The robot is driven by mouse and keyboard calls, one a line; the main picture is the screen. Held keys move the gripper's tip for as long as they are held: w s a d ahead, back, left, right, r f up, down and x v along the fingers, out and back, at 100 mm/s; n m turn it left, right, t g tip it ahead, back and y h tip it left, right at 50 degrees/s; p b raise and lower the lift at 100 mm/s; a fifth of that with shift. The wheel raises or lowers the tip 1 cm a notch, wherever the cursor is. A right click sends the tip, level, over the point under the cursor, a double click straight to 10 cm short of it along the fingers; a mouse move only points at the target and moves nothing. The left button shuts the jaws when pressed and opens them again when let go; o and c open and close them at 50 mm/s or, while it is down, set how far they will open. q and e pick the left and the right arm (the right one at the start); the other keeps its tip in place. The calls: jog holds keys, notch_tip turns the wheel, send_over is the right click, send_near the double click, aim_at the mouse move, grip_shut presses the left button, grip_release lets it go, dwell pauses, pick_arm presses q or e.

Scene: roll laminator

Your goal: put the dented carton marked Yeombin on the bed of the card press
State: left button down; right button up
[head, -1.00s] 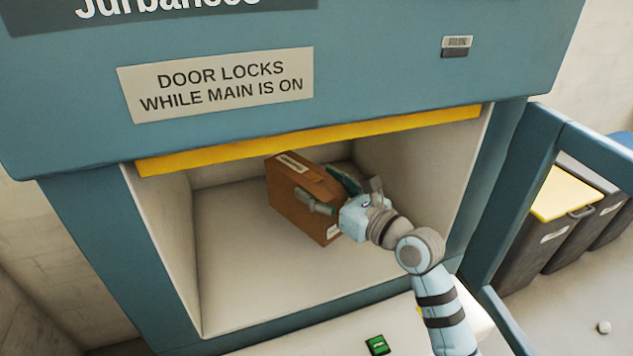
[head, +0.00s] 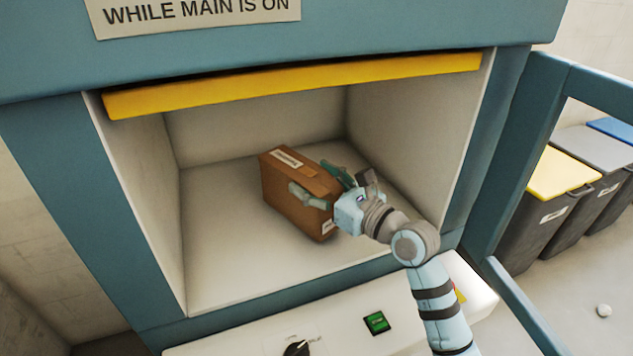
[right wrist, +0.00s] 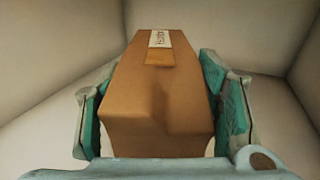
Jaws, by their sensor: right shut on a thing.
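A brown carton (head: 285,192) with a white label on its top is inside the open chamber of the blue press (head: 60,190). My right gripper (head: 325,187) is shut on the carton, with one finger on each side. The carton also shows in the right wrist view (right wrist: 158,90), between the two green-padded fingers; its near end looks dented. The label print is too small to read for sure. The carton is at or just above the pale bed (head: 225,270); I cannot tell if it touches. My left gripper is not in view.
A yellow strip (head: 300,84) edges the top of the opening. The door frame (head: 520,150) stands open at the right. A front panel below carries a green switch (head: 376,322) and a black knob (head: 296,348). Bins (head: 555,200) stand beyond the door. Bed space left of the carton is clear.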

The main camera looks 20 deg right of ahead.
jog(key=shift+f+b, duration=0.35)
jog(key=shift+f, duration=0.2)
jog(key=o, duration=1.6)
